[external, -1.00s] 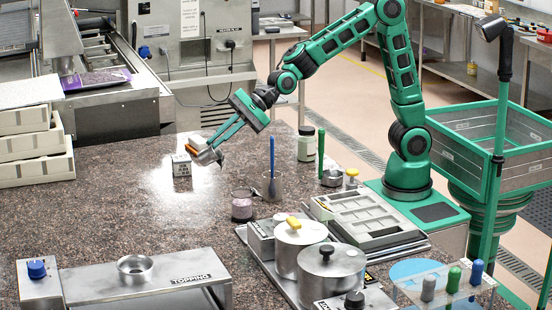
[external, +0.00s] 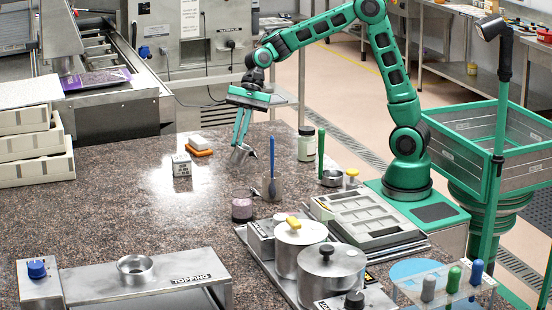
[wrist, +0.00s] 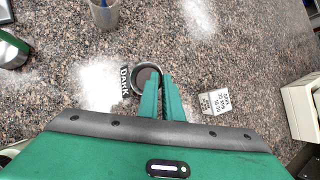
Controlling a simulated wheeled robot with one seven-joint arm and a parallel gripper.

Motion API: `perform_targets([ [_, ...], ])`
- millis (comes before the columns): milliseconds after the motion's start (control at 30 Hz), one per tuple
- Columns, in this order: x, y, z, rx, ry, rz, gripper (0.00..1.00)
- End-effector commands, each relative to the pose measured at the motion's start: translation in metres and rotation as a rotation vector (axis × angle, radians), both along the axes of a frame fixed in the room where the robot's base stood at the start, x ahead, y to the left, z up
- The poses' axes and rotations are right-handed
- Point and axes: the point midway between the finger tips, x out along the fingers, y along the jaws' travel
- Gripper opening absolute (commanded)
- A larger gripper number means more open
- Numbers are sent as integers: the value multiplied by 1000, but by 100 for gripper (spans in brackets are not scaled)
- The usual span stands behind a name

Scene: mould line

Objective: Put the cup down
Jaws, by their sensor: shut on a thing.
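A small metal cup (wrist: 147,77) with a dark inside and a "DARK" label is in the wrist view, at the tips of my fingers. My gripper (wrist: 163,88) is shut on its wall at the right side of the rim. In the external view my gripper (external: 243,146) points down over the middle back of the counter, with the silvery cup (external: 238,156) at its tips. The cup looks slightly tilted there. I cannot tell whether its base touches the counter.
The speckled counter (external: 120,210) is clear to the left and front.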

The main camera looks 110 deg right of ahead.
Motion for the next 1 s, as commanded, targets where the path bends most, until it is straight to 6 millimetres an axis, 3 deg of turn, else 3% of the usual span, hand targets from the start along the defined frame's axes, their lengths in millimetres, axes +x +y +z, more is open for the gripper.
perform_targets([
  [500, -130, -148, 21, 48, 353, 190, 0],
  [600, -149, -169, 24, 48, 393, 213, 0],
  [767, -167, -189, 25, 47, 429, 233, 0],
  [1000, -175, -196, 24, 44, 447, 244, 0],
])
